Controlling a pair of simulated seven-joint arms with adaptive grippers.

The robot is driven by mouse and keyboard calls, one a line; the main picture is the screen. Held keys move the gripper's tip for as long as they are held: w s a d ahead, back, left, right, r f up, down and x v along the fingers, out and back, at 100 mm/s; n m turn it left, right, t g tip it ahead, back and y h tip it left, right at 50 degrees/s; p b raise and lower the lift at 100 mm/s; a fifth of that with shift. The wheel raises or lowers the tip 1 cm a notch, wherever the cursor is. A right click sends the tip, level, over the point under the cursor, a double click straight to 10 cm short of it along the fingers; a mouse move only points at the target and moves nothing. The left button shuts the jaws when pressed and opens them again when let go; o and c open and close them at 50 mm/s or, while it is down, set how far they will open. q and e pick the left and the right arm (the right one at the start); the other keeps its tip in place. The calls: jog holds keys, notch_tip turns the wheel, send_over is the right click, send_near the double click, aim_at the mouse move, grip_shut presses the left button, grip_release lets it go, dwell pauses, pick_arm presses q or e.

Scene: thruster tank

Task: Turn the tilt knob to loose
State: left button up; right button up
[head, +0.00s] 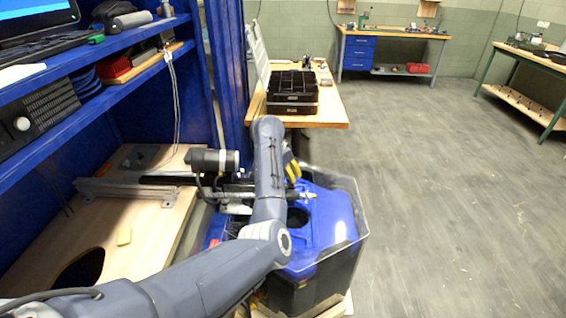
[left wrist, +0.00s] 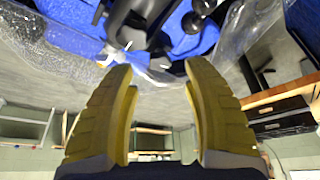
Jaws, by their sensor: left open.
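My left arm reaches in from the lower left over a clear-walled tank (head: 349,215) with a blue part (head: 325,210) in it. My left gripper (head: 292,170) has yellow fingers, partly hidden behind my arm in the head view. In the left wrist view the gripper (left wrist: 160,75) is open, with nothing between the fingers. Beyond the fingertips are black fittings, including a small rounded black one (left wrist: 193,22), against blue surfaces. I cannot tell for certain which fitting is the tilt knob, nor its setting. A dark cylinder (head: 210,160) lies left of my arm. My right gripper is not seen.
Blue shelving (head: 150,45) with equipment stands at the left, over a wooden board (head: 150,225) with a round hole. A wooden bench (head: 325,112) with black trays (head: 292,95) stands behind the tank. The floor at the right is clear.

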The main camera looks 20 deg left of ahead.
pick_arm(q)
jog(key=v, duration=0.8)
jog(key=shift+r, duration=0.25)
jog(key=shift+o, duration=0.2)
jog(key=shift+y, duration=0.9)
jog(key=a, duration=0.2)
jog(key=a+r, duration=0.1)
jog(key=a, duration=0.2)
jog(key=a+r, duration=0.1)
jog(key=a, duration=0.1)
jog(key=shift+w+a+r, duration=0.15)
jog(key=shift+w+r, duration=0.05)
jog(key=shift+r, duration=0.05)
jog(key=shift+c, duration=0.2)
jog(key=w+a+r+m+t+y, duration=0.1)
jog(key=w+a+r+m+t, duration=0.2)
jog(key=r, duration=0.4)
jog(key=s+d+f+n+g+h, duration=0.25)
jog(key=s+d+f, duration=0.25)
jog(key=d, duration=0.4)
jog(key=shift+m+g+h, duration=0.25)
jog(key=shift+g+h, duration=0.1)
jog(key=x, duration=1.7)
jog(key=shift+a, duration=0.15)
